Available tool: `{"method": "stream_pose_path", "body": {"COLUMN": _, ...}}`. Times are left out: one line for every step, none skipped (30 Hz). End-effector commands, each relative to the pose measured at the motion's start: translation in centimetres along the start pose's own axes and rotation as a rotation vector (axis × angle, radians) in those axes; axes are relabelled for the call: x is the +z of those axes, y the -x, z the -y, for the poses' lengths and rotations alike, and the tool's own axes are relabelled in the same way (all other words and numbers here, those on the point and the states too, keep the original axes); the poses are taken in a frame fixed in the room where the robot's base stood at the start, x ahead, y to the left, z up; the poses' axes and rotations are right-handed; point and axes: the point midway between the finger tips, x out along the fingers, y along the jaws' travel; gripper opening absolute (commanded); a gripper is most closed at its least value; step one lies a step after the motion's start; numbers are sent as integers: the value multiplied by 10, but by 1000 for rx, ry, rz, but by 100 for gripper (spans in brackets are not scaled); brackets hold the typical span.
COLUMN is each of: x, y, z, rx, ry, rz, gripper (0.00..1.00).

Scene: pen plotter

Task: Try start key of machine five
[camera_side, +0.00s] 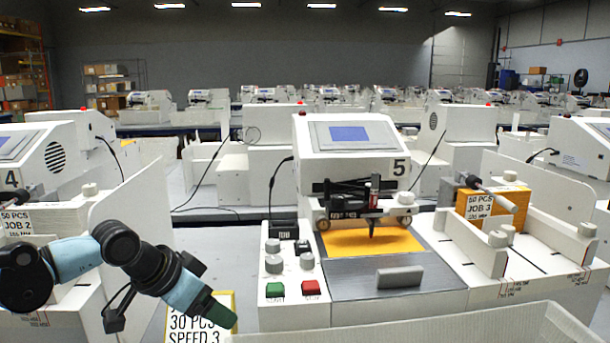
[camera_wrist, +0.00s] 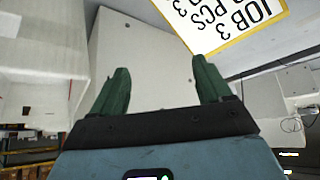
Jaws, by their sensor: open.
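Machine five (camera_side: 350,140), white and marked 5, stands in the middle of the side view. Its green key (camera_side: 275,290) sits at the front left of its base, left of a red key (camera_side: 311,287). The label under the green key is too small to read surely. My gripper (camera_side: 222,313) hangs to the left of the green key and slightly lower in the picture, apart from it. In the wrist view its two green fingers (camera_wrist: 163,78) stand apart with nothing between them. Neither key can be made out in the wrist view.
A yellow-edged job card (camera_side: 197,325) is partly hidden behind my gripper; a card (camera_wrist: 225,22) shows in the wrist view. Grey knobs (camera_side: 274,263) stand behind the keys. An orange sheet (camera_side: 375,242) lies under the pen carriage. Machine four (camera_side: 45,160) stands at left.

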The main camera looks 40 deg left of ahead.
Motion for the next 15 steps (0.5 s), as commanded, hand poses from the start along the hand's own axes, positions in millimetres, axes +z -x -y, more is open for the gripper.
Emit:
{"method": "stream_pose_path", "body": {"x": 0, "y": 0, "z": 0, "rx": 0, "ry": 0, "rz": 0, "gripper": 69}}
{"method": "stream_pose_path", "body": {"x": 0, "y": 0, "z": 0, "rx": 0, "ry": 0, "rz": 0, "gripper": 65}}
{"method": "stream_pose_path", "body": {"x": 0, "y": 0, "z": 0, "rx": 0, "ry": 0, "rz": 0, "gripper": 59}}
{"method": "stream_pose_path", "body": {"x": 0, "y": 0, "z": 0, "rx": 0, "ry": 0, "rz": 0, "gripper": 54}}
{"method": "stream_pose_path", "body": {"x": 0, "y": 0, "z": 0, "rx": 0, "ry": 0, "rz": 0, "gripper": 49}}
{"method": "stream_pose_path", "body": {"x": 0, "y": 0, "z": 0, "rx": 0, "ry": 0, "rz": 0, "gripper": 43}}
{"method": "stream_pose_path", "body": {"x": 0, "y": 0, "z": 0, "rx": 0, "ry": 0, "rz": 0, "gripper": 39}}
{"method": "stream_pose_path", "body": {"x": 0, "y": 0, "z": 0, "rx": 0, "ry": 0, "rz": 0, "gripper": 34}}
{"method": "stream_pose_path", "body": {"x": 0, "y": 0, "z": 0, "rx": 0, "ry": 0, "rz": 0, "gripper": 28}}
{"method": "stream_pose_path", "body": {"x": 0, "y": 0, "z": 0, "rx": 0, "ry": 0, "rz": 0, "gripper": 23}}
{"method": "stream_pose_path", "body": {"x": 0, "y": 0, "z": 0, "rx": 0, "ry": 0, "rz": 0, "gripper": 19}}
{"method": "stream_pose_path", "body": {"x": 0, "y": 0, "z": 0, "rx": 0, "ry": 0, "rz": 0, "gripper": 13}}
{"method": "stream_pose_path", "body": {"x": 0, "y": 0, "z": 0, "rx": 0, "ry": 0, "rz": 0, "gripper": 8}}
{"method": "stream_pose_path", "body": {"x": 0, "y": 0, "z": 0, "rx": 0, "ry": 0, "rz": 0, "gripper": 4}}
{"method": "stream_pose_path", "body": {"x": 0, "y": 0, "z": 0, "rx": 0, "ry": 0, "rz": 0, "gripper": 0}}
